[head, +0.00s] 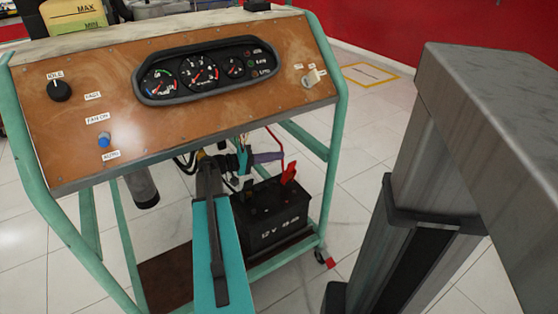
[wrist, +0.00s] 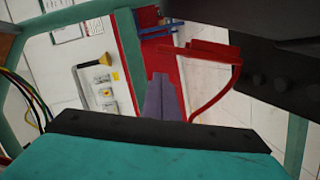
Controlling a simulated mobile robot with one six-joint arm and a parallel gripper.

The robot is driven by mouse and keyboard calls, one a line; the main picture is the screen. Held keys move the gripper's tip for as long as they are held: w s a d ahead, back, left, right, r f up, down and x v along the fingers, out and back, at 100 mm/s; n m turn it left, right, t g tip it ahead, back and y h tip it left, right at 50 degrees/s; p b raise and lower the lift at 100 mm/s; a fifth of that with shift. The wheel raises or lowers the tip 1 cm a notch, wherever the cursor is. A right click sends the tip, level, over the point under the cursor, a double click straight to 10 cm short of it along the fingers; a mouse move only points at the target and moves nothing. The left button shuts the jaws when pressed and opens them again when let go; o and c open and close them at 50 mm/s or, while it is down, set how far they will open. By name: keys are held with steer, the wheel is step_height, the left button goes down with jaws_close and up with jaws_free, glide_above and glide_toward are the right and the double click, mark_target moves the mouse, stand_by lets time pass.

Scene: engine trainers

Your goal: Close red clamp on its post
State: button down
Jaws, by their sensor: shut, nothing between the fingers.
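The red clamp (head: 289,173) stands at the back right of the battery top in the head view, with a red cable rising from it. In the wrist view the red clamp (wrist: 207,48) shows as red bars beside the dark battery, with its cable curving down at right. Whether its jaws are open, and its post, I cannot make out. My gripper (head: 279,156) has purple-grey fingers, just left of and slightly above the clamp in the head view. In the wrist view my gripper (wrist: 161,76) is shut and empty, its tips pointing up, left of the clamp. Contact is unclear.
The black 12V battery (head: 272,215) sits on the trainer's lower shelf. The instrument panel (head: 105,75) overhangs it, and the green frame (head: 333,150) stands at right. Dark wires (head: 190,160) hang under the panel. Clear tiled floor lies beyond the frame.

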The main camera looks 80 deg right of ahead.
steer(key=p+v, duration=0.1)
steer(key=v, duration=0.8)
steer(key=shift+p, duration=0.35)
steer(key=shift+s+a, duration=0.1)
steer(key=shift+a, duration=0.05)
steer(key=shift+w+d+r, duration=0.15)
steer(key=shift+w+d, duration=0.4)
steer(key=shift+d, duration=0.05)
steer(key=shift+s, duration=0.1)
steer(key=b, duration=0.3)
glide_above(290, 173)
steer(key=v, duration=0.3)
steer(key=shift+w+f, duration=0.2)
steer(key=shift+f, duration=1)
steer(key=shift+a, duration=0.1)
